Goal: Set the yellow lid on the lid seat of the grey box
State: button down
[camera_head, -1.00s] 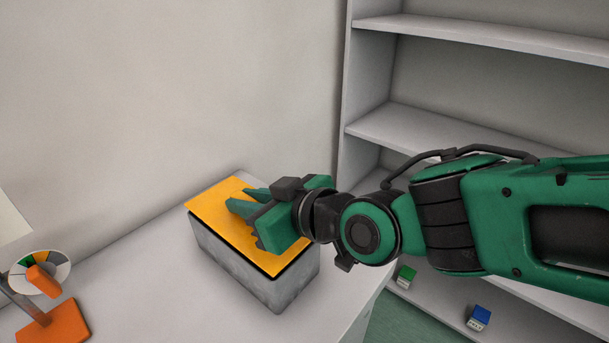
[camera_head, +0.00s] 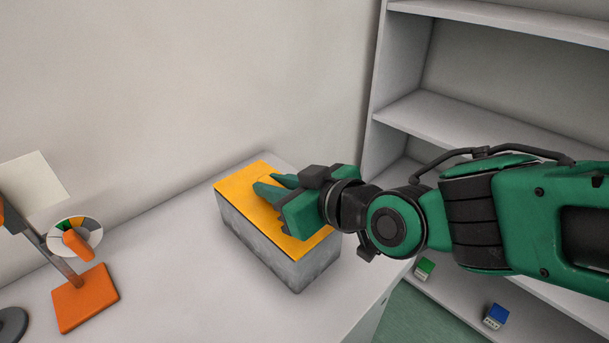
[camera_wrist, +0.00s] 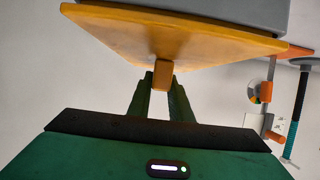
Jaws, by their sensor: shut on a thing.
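The yellow lid (camera_head: 243,184) lies flat over the top of the grey box (camera_head: 268,250), which stands on the bench. No clear gap shows between lid and box in the head view, but the exact seating along the far edges is hidden. In the wrist view the lid (camera_wrist: 120,33) fills the upper part, with the grey box (camera_wrist: 220,12) directly behind it. My gripper (camera_head: 270,186) is over the lid, its fingers shut on the lid's small knob (camera_wrist: 162,74). The lid seat itself is covered.
An orange-based stand (camera_head: 86,298) with a round coloured dial (camera_head: 90,228) is on the bench at left. A shelf unit (camera_head: 450,118) stands at right, with a green block (camera_head: 425,268) and a blue block (camera_head: 496,316) low down. Bench around the box is clear.

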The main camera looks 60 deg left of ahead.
jog(key=shift+f, duration=0.2)
jog(key=c, duration=1.5)
grip_release()
jog(key=shift+c, duration=0.2)
jog(key=v, duration=1)
jog(key=shift+w+d+r, duration=0.15)
jog(key=shift+w+d, duration=0.05)
jog(key=shift+d, duration=0.15)
